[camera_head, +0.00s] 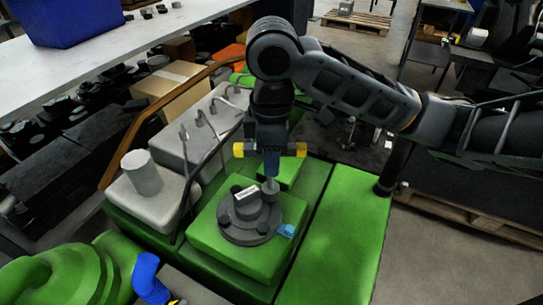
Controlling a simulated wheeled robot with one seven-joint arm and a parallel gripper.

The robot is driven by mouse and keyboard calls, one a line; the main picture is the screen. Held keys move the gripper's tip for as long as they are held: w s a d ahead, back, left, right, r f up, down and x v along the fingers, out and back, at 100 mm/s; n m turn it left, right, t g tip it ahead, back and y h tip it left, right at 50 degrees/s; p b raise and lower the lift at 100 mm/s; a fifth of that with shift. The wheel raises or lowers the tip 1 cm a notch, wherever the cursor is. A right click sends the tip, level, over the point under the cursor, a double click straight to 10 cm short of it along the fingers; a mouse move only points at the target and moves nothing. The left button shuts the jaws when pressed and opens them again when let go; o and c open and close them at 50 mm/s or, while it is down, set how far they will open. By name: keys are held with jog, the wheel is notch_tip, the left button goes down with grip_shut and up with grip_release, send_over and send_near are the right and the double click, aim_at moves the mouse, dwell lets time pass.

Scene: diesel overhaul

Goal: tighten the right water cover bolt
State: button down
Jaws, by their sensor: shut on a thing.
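The water cover (245,226) is a dark grey round flange with a raised neck and a pale label, seated on a green block. My gripper (270,150) points down above the cover's far right side, with yellow parts at both sides. It is shut on an upright tool (271,163) with a blue-grey body and a grey lower end. The tool's lower end comes down at the far right of the neck. It looks on or just over the right bolt, which is hidden under it; I cannot tell if they touch.
The green engine block (340,230) has a clear flat top at right. A small light blue piece (287,230) lies by the flange. A grey housing with a white cylinder (142,173) and curved pipes stands at left. A blue hose (148,278) is in front.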

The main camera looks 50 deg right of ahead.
jog(key=shift+r+p, duration=1.35)
jog(key=shift+r, duration=0.2)
notch_tip(320, 180, up, 4)
jog(key=p, duration=0.3)
jog(key=shift+r, duration=1)
jog(key=s+a, duration=0.1)
jog(key=s, duration=0.6)
